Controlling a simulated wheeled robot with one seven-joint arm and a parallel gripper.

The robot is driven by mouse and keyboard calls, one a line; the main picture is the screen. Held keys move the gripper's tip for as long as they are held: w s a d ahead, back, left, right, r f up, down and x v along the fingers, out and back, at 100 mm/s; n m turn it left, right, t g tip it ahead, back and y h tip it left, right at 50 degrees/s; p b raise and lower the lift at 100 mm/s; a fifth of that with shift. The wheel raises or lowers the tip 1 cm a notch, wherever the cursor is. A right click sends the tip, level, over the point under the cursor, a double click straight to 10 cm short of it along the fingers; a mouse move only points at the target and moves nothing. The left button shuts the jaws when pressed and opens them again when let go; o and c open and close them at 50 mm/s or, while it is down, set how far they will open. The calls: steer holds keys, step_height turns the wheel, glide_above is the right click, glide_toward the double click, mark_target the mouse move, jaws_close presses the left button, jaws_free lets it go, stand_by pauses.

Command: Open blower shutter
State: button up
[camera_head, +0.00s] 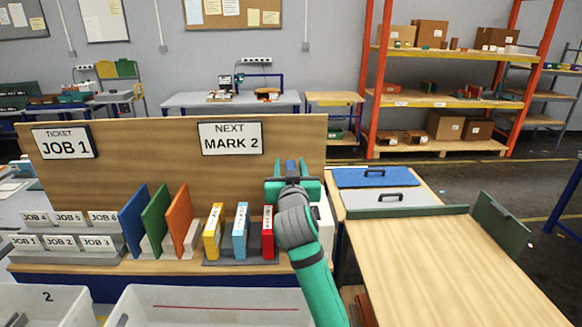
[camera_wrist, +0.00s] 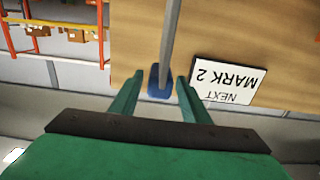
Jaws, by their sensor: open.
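A small blue block (camera_wrist: 158,82) on a thin grey bar (camera_wrist: 169,35) stands in front of the wooden board in the wrist view. It may be the blower shutter's handle, but I cannot tell for sure. My gripper (camera_wrist: 160,78) is open, with one green finger on each side of the blue block and gaps visible between. In the head view my gripper (camera_head: 291,187) is in front of the board's right end, and a blue piece (camera_head: 291,167) shows between its fingers. A white body (camera_head: 324,228) is mostly hidden behind my arm; the rest of the blower is not identifiable.
Red, light-blue and yellow boxes (camera_head: 213,232) stand on a rack left of my arm. Coloured panels (camera_head: 156,222) and job trays (camera_head: 66,242) are farther left. A bare wooden table (camera_head: 455,265) with a raised green flap (camera_head: 502,225) is at right. White bins (camera_head: 210,305) are in front.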

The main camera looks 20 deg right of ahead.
jaws_close()
steer(key=shift+f, duration=1.3)
jaws_free()
steer(key=shift+d, duration=0.1)
steer(key=shift+s, duration=0.1)
steer(key=v, duration=1)
steer(key=shift+s, duration=0.25)
